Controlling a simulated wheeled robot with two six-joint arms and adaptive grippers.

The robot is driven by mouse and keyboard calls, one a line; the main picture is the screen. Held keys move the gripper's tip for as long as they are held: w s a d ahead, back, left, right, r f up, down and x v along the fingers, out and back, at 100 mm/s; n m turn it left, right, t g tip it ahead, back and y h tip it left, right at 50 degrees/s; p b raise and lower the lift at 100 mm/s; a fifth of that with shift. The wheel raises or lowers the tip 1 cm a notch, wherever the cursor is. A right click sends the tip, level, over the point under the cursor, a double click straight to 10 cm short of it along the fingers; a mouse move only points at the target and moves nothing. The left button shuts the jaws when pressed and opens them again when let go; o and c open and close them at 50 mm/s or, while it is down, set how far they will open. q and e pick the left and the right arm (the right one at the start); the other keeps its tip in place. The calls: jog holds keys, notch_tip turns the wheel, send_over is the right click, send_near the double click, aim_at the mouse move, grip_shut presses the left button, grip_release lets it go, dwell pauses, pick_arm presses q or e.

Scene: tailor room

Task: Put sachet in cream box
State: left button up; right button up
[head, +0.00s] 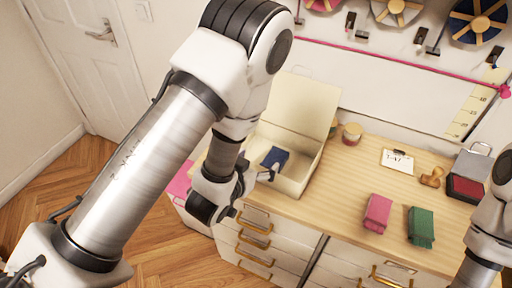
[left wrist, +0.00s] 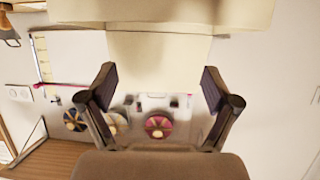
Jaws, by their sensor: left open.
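The cream box (head: 303,105) stands with its lid raised at the left end of the wooden table. A dark blue sachet (head: 275,158) shows inside the box's opening, close to my left gripper (head: 262,176). The gripper is at the box's left front side, partly hidden by my own arm. In the left wrist view my left gripper (left wrist: 158,88) is open with nothing between its fingers, and cream surfaces of the box (left wrist: 160,12) fill the top. A pink sachet (head: 377,213) and a green sachet (head: 421,227) lie on the table to the right. My right gripper is out of view.
A small round tin (head: 352,134), a white card (head: 398,161), a wooden stamp (head: 431,177) and a dark red pad in a metal case (head: 465,188) stand on the table (head: 345,182). Drawers with handles (head: 253,240) are below. The table's middle is clear.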

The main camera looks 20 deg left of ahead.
pick_arm(q)
jog(key=s+a+f+g, duration=0.3)
jog(key=s+f+g, duration=0.3)
jog(key=s+f, duration=0.4)
jog(key=s+a+f+n+g+y, duration=0.1)
jog(key=s+a+f+g, duration=0.2)
jog(key=s+f+g, duration=0.4)
jog(key=s+f, duration=0.3)
jog(key=s, duration=0.4)
jog(key=shift+s+n+g, duration=0.2)
jog(key=shift+n+g, duration=0.1)
jog(key=shift+w, duration=0.1)
